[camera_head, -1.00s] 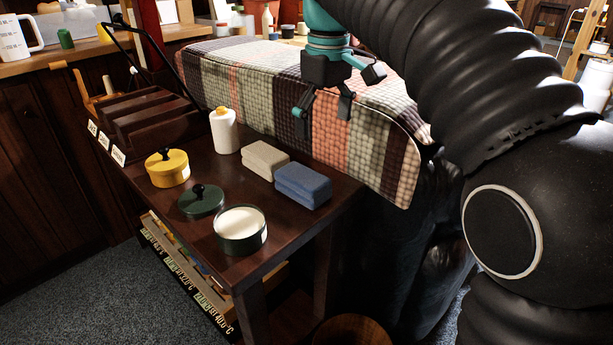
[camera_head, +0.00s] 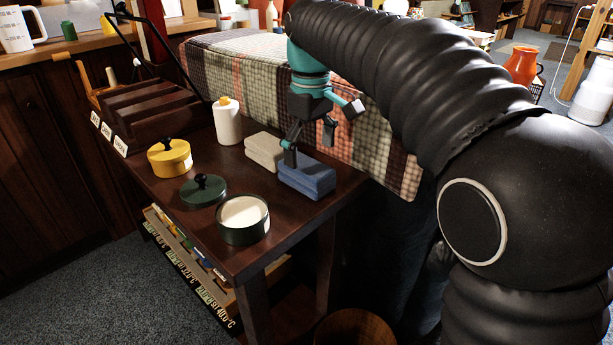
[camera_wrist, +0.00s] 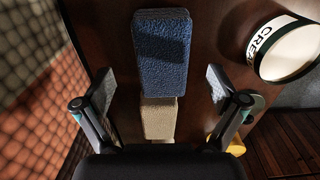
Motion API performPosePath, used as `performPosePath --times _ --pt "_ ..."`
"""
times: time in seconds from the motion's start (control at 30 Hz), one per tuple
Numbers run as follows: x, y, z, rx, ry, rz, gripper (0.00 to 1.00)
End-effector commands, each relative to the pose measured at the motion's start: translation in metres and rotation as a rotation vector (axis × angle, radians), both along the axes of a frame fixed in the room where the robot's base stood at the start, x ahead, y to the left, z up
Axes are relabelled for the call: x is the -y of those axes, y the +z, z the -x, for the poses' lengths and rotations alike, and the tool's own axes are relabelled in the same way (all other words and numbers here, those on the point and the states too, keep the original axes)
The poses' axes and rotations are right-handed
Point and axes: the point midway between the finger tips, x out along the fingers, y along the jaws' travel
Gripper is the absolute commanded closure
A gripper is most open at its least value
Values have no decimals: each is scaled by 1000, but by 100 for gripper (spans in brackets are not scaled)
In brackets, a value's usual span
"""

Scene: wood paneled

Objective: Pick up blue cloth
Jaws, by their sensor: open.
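The folded blue cloth (camera_head: 308,178) lies on the dark wooden table, at its edge nearest the plaid cover. In the wrist view the blue cloth (camera_wrist: 162,52) is at the top centre, beyond the fingertips. My gripper (camera_head: 309,141) is open and empty, just above and behind the blue cloth in the head view. In the wrist view its two fingers (camera_wrist: 160,92) stand wide apart, on either side of a beige cloth (camera_wrist: 160,118). The beige cloth (camera_head: 264,150) lies folded beside the blue one.
On the table (camera_head: 268,250) stand an open dark green tin (camera_head: 243,232), its lid (camera_head: 204,190), a yellow pot (camera_head: 170,158) and a white bottle (camera_head: 227,124). A plaid-covered block (camera_head: 225,65) rises close behind the cloths. The table front has some bare room.

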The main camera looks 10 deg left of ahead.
Motion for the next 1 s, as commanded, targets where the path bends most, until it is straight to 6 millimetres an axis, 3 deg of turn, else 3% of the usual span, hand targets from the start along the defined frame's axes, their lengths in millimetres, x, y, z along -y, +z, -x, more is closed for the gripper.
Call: performPosePath --times 0.3,0.63,0.9,1.0 --pt "-1 -43 3 -2 0 2 4" --pt "-1 -48 3 0 0 0 4" --pt "-1 -48 3 0 0 1 68" --pt "-1 -48 3 0 0 1 68"
